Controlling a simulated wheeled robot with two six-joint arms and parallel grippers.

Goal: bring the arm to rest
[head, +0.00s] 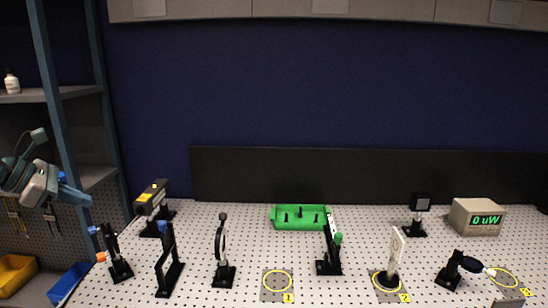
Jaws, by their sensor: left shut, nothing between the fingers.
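My left gripper (82,203) is at the left edge of the head view, a white and grey body with blue fingers. It is shut with nothing between its fingers. It hangs in front of the shelf rack, left of the perforated bench (300,252) and apart from the things on it. My right gripper is not in view.
Black-mounted optics stand on the bench, including a lens holder (222,250) and a yellow-and-black device (153,192). A green tray (300,223) and a meter reading 0 uW (477,217) stand at the back. Yellow (14,276) and blue bins (69,284) lie low left.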

